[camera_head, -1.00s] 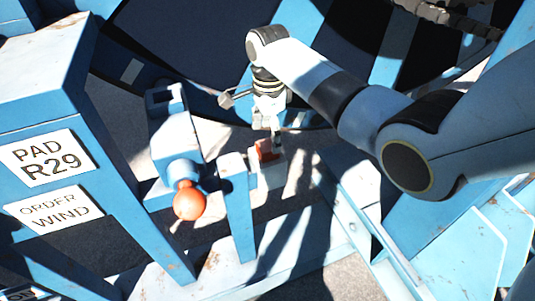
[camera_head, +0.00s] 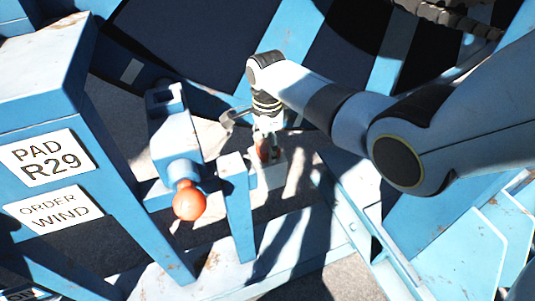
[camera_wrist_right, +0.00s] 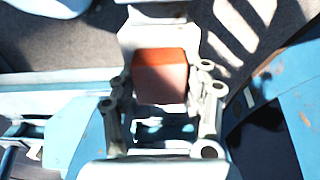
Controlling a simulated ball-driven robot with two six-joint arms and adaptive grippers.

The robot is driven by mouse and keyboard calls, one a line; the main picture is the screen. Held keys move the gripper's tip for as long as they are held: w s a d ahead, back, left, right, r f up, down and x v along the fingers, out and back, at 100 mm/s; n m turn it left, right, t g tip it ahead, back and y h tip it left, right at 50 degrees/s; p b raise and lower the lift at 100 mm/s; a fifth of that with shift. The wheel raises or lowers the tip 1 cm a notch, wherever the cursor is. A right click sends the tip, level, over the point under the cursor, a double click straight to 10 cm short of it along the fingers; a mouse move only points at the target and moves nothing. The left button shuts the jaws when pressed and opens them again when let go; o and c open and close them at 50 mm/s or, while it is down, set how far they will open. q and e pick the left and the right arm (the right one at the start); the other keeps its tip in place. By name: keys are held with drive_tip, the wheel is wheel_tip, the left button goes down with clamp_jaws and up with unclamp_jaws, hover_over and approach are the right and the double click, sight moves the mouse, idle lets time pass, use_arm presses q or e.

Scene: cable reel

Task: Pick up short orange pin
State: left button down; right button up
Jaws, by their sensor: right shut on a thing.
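The short orange pin (camera_head: 263,151) shows as a small orange patch just above a pale block (camera_head: 271,176) in the head view. In the right wrist view the pin is an orange-red square top (camera_wrist_right: 160,77) between the two fingers. My right gripper (camera_head: 266,146) points down and is shut on the pin, partly hiding it. The pin's lower end is hidden, so I cannot tell whether it still sits in the block. My left gripper is not in view.
A blue upright post (camera_head: 238,207) stands just left of the pale block. A blue bracket with an orange ball knob (camera_head: 189,203) is further left. A blue post with white signs (camera_head: 48,158) fills the left side. The large dark reel (camera_head: 200,45) lies behind.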

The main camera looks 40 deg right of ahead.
clamp_jaws()
drive_tip(key=shift+r, duration=0.1)
wheel_tip(320, 180, up, 10)
drive_tip(key=shift+f, duration=0.1)
drive_tip(key=shift+p, duration=0.4)
drive_tip(key=shift+r+p, duration=0.8)
drive_tip(key=shift+p, duration=0.3)
drive_tip(key=shift+w, duration=0.1)
